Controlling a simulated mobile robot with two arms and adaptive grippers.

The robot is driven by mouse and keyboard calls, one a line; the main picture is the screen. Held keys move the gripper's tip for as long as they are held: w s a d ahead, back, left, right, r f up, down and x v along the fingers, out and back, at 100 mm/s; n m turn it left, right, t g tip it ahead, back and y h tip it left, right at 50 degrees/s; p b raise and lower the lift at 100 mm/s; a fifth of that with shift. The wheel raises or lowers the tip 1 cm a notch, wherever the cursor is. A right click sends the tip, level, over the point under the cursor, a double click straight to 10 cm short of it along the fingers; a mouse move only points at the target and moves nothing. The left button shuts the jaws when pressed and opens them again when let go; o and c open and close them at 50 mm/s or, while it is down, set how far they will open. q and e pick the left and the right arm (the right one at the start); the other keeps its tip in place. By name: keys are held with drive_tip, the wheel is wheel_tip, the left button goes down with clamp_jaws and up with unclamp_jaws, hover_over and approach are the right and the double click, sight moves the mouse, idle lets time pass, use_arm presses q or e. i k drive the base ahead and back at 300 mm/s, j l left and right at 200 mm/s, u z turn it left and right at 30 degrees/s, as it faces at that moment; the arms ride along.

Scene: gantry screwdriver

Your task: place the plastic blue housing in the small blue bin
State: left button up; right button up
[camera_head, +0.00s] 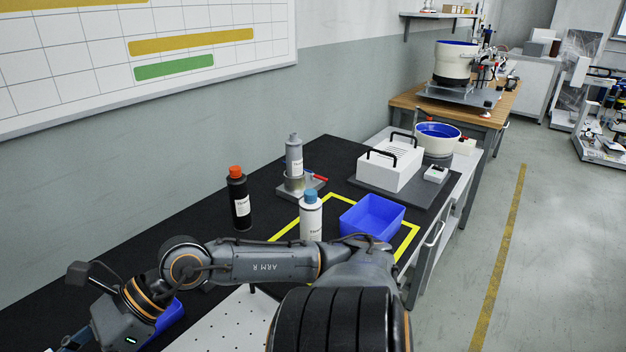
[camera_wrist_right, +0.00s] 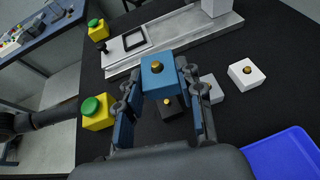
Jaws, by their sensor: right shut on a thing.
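The blue plastic housing (camera_wrist_right: 153,87) is a small blue block with a brass knob on top. My right gripper (camera_wrist_right: 159,80) is shut on it, with a finger on either side, above the black table. One blue bin (camera_head: 372,215), empty, stands inside a yellow outline in the head view. Another blue bin (camera_head: 168,318) is partly hidden behind my right arm. A blue bin (camera_wrist_right: 285,155) also shows at the lower right of the right wrist view; I cannot tell which one it is. The housing is not visible in the head view. My left gripper is not in view.
White blocks with brass knobs (camera_wrist_right: 246,74) and a black one (camera_wrist_right: 170,108) lie near the gripper. Yellow boxes with green buttons (camera_wrist_right: 97,113) and a grey fixture (camera_wrist_right: 175,38) stand around. Bottles (camera_head: 311,216) and a white box (camera_head: 390,165) stand farther along the table.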

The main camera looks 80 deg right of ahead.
sight(372, 231)
drive_tip(key=k+z, duration=0.2)
drive_tip(key=z, duration=0.25)
drive_tip(key=k+l+z, duration=0.1)
drive_tip(key=z, duration=0.3)
drive_tip(key=k, duration=0.05)
